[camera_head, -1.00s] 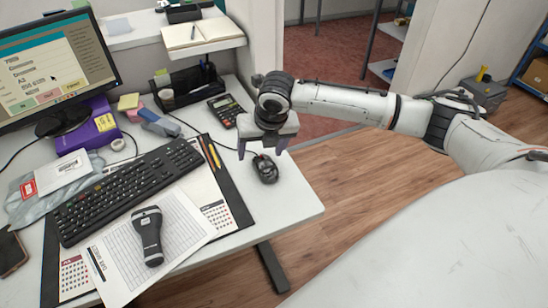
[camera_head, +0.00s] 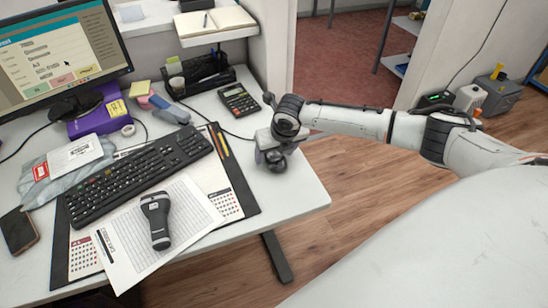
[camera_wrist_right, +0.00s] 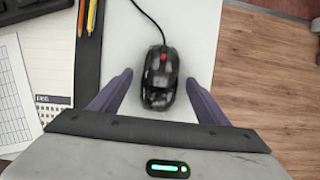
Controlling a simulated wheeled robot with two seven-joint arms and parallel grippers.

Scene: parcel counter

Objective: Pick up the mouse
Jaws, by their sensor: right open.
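The black mouse (camera_wrist_right: 160,78) lies on the white desk with its cable running away from my gripper. In the right wrist view it sits between the two purple fingers of my open right gripper (camera_wrist_right: 158,90), with a gap on each side. In the head view the right gripper (camera_head: 274,155) is down at the desk's right part, and the mouse (camera_head: 277,163) is partly hidden by it. Whether the fingers touch the desk cannot be told. My left gripper is not in view.
A desk pad (camera_head: 235,184) with pencils lies just left of the mouse. A calculator (camera_head: 239,100) is behind it, and a keyboard (camera_head: 138,177) and scanner (camera_head: 157,219) are further left. The desk's right edge is close to the gripper, with wooden floor beyond.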

